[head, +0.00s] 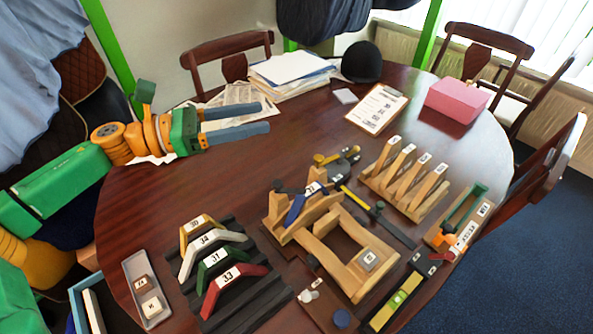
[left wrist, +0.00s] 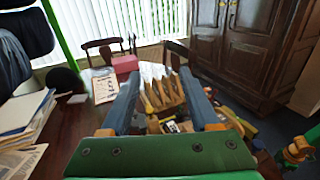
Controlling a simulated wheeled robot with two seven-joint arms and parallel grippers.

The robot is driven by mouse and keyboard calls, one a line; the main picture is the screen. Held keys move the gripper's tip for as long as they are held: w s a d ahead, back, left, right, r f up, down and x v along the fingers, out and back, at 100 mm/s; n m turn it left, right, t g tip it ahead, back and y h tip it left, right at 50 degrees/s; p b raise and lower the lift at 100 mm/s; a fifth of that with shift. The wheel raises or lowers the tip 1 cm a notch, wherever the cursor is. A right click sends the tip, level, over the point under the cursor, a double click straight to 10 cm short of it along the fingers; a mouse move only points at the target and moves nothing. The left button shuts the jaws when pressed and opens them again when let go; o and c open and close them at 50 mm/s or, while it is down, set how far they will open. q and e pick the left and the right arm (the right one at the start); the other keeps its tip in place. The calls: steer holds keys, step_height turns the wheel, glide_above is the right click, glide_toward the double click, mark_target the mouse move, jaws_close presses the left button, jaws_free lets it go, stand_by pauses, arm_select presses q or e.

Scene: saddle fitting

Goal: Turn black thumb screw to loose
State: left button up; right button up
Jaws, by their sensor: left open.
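A wooden fixture (head: 335,282) stands right of centre on the table in the head view, with a blue angled piece (head: 296,208) on its upright part. I cannot tell which is the black thumb screw. My left gripper (head: 271,119) is open and empty, above the table's back left, apart from the fixture. Its two grey-blue fingers also show in the left wrist view (left wrist: 160,80).
Numbered coloured angle pieces (head: 223,262) stand on a black rack at front. A wooden rack (head: 405,180) of angled pieces stands right of the fixture. A clipboard (head: 377,108), pink box (head: 456,100) and papers (head: 290,67) lie behind. The table's middle left is clear.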

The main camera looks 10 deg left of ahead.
arm_select(q)
steer(key=d+f+b, duration=0.1)
steer(key=f+b, duration=0.9)
steer(key=f, duration=0.1)
steer(key=w+d+f+b, duration=0.1)
steer(key=f+b, duration=0.4)
steer(key=f, duration=0.1)
steer(key=shift+d, duration=0.3)
steer(key=x, duration=0.4)
steer(key=shift+w+d+f, duration=0.1)
steer(key=shift+f, duration=0.15)
jaws_close()
